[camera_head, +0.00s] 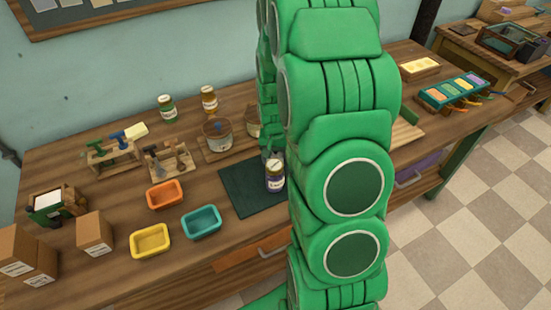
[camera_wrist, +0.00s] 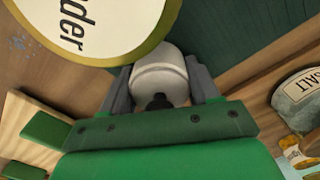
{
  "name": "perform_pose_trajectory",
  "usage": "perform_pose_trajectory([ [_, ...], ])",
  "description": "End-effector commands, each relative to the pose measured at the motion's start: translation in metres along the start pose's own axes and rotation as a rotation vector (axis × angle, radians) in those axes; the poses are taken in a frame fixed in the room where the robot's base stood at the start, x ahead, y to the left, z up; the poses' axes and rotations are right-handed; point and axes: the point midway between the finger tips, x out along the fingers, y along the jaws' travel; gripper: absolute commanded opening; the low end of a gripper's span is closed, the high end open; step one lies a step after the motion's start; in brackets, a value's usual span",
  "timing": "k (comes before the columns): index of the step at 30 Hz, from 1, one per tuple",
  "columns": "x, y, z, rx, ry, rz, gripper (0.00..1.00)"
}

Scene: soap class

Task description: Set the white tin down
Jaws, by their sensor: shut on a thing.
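My gripper (camera_wrist: 160,72) is shut on the white tin (camera_wrist: 158,84), a small pale rounded thing between the two grey fingers in the wrist view. In the head view my gripper (camera_head: 268,148) is over the back part of the dark green mat (camera_head: 240,188), mostly behind my arm. The tin cannot be made out there. The mat also shows beyond the tin in the wrist view (camera_wrist: 225,30). I cannot tell whether the tin touches the mat.
A jar with a cream, gold-rimmed lid (camera_head: 275,180) stands on the mat, close beside my gripper; its lid fills the wrist view's upper left (camera_wrist: 88,24). A salt jar (camera_wrist: 298,100) is at right. Orange (camera_head: 165,195) and teal (camera_head: 201,222) trays lie left of the mat.

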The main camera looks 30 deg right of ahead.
Motion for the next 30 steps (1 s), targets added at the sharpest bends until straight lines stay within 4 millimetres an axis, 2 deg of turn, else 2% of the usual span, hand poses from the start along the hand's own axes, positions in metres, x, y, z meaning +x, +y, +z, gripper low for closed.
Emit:
perform_pose_trajectory([
  [8,-0.02,0.0,-0.001,0.0,0.005,-0.001,0.17],
  [30,-0.129,0.0,-0.001,0.0,0.005,-0.001,0.17],
])
